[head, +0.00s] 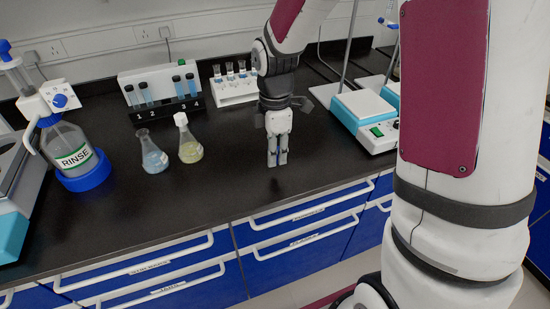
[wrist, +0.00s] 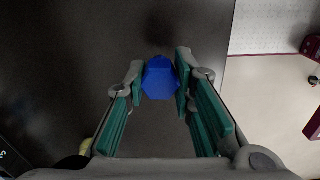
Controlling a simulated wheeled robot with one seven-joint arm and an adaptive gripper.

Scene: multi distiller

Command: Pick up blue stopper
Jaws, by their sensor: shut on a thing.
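The blue stopper (wrist: 160,79) is between my gripper's fingertips in the wrist view, with a finger pad against each side. In the head view my gripper (head: 277,158) points down over the black bench near its front edge. It is shut on the stopper, which is mostly hidden by the fingers there. The gripper is to the right of two flasks. One flask (head: 153,157) holds pale blue liquid and has an open top. The other flask (head: 190,145) holds yellow liquid and has a white stopper.
A rinse bottle (head: 72,150) in a blue ring stands at the left. A tube rack (head: 163,106) and a white vial rack (head: 234,92) stand behind. A white and teal hotplate (head: 362,115) is to the right. The bench's front middle is clear.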

